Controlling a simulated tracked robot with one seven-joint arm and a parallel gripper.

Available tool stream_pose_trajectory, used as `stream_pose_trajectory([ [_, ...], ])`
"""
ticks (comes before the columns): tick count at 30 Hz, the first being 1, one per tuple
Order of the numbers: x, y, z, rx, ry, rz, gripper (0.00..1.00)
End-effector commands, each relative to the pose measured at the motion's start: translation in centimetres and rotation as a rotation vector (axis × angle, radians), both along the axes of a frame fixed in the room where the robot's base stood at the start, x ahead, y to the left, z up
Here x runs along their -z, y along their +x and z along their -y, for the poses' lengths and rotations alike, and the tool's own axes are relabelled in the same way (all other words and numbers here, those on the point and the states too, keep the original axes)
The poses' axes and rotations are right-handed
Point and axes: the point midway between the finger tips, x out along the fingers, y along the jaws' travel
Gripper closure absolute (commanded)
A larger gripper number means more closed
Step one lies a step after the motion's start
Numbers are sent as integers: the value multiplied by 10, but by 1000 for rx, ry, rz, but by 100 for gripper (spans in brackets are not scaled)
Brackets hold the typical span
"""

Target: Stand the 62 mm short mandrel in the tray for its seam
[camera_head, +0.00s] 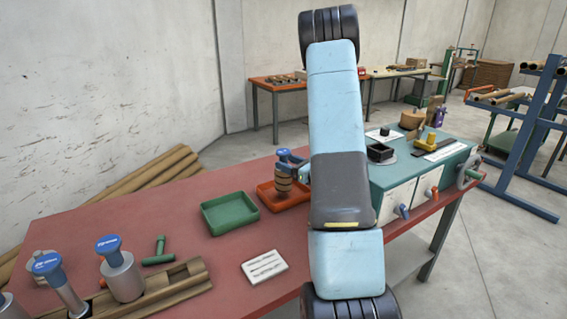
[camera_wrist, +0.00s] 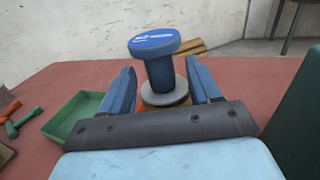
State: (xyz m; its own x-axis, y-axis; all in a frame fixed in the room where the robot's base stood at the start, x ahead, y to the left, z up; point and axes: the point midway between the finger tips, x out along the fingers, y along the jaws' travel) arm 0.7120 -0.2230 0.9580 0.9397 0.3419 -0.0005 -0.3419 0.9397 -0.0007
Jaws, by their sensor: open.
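A mandrel with a blue knob (camera_head: 283,155) and a brown banded body stands upright in the orange tray (camera_head: 265,195). In the wrist view its blue knob (camera_wrist: 154,41), blue neck and grey collar are in front of me; the lettering on the knob is too small to read. My gripper (camera_wrist: 160,82) is open, with one blue finger on each side of the neck and gaps between. In the wrist view the orange tray is mostly hidden behind my gripper. In the head view my arm covers part of the tray's right side.
A green tray (camera_head: 229,213) lies left of the orange one. Two blue-knobbed mandrels (camera_head: 122,275) (camera_head: 63,283) are at the wooden rack (camera_head: 170,292). A green T-shaped tool (camera_head: 158,251) and white card (camera_head: 264,266) lie nearby. A teal machine (camera_head: 400,170) stands right.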

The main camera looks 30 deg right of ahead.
Motion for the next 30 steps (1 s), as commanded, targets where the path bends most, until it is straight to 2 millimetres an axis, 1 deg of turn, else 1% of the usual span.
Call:
stream_pose_trajectory([
  [1, 0, -10, 5, 4, 1, -3, 38],
  [6, 0, -42, 16, 4, 2, -2, 38],
  [12, 0, -71, 26, 2, 1, -1, 38],
  [16, 0, -82, 30, 1, 0, -1, 38],
  [20, -3, -86, 28, -12, -4, 0, 38],
  [23, -12, -85, 14, -59, -22, 4, 38],
  [25, -24, -84, -4, -122, -50, 8, 38],
  [26, -30, -84, -14, -157, -67, 9, 38],
  [29, -54, -87, -55, -298, -139, 17, 38],
  [30, -62, -90, -71, -357, -173, 20, 38],
])
